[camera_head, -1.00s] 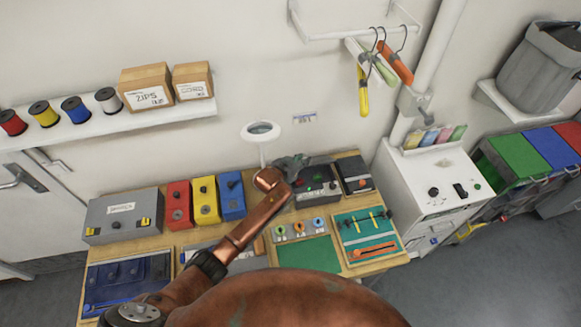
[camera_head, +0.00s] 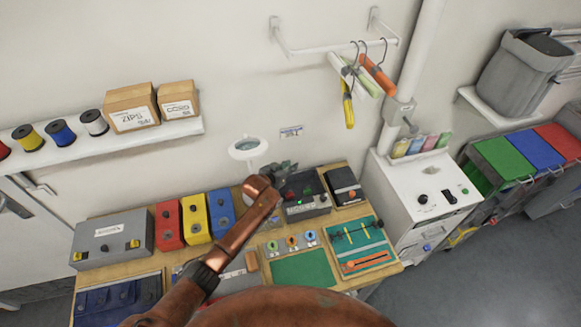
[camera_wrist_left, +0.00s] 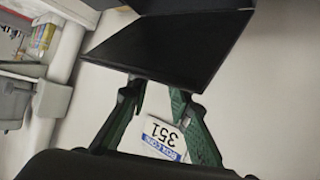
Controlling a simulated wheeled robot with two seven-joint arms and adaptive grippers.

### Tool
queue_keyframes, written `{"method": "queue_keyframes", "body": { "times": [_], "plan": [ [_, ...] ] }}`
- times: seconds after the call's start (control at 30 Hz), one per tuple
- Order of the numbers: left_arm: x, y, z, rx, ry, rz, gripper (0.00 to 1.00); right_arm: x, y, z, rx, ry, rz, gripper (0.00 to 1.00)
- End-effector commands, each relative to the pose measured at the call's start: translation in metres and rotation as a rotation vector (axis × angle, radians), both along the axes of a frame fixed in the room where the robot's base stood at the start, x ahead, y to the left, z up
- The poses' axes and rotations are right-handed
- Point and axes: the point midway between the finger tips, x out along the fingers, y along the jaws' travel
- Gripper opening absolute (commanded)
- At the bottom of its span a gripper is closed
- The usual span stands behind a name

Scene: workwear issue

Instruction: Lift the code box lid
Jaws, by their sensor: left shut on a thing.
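The code box appears to be the dark box (camera_head: 307,208) with small red and green lights, at the back of the bench in the head view. My left gripper (camera_head: 284,169) is at its back left corner, its fingers partly hidden by my wrist. In the left wrist view the green fingers (camera_wrist_left: 155,85) meet the edge of a dark flat panel (camera_wrist_left: 165,52), which seems to be the lid, and are shut on it. A second dark surface meets the panel at an angle. How far the lid is raised I cannot tell. My right gripper is not in view.
A white magnifier lamp (camera_head: 248,149) stands close left of my gripper. A second dark box (camera_head: 344,186) is right of the code box. Red, yellow and blue boxes (camera_head: 196,217) stand left. A code card (camera_head: 291,132) reading 351 in the wrist view is on the wall.

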Motion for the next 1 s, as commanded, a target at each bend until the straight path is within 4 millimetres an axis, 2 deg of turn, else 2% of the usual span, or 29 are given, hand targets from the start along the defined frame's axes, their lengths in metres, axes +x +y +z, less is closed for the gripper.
{"method": "queue_keyframes", "body": {
  "times": [0.03,0.07,0.3,0.77,1.0],
  "plan": [
    [0.003,0.009,-0.001,0.010,-0.004,0.009,0.00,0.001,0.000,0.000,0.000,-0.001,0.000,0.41],
    [0.003,0.009,-0.001,0.010,-0.003,0.009,0.21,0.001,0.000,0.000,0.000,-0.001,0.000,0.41],
    [0.001,0.006,-0.003,0.009,0.002,0.006,0.36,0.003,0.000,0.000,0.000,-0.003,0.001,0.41],
    [-0.003,0.003,0.000,0.004,0.002,0.001,0.36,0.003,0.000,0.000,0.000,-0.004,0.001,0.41],
    [-0.026,0.015,0.013,0.004,0.001,0.002,0.36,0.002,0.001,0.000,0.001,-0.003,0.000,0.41]
  ]
}}
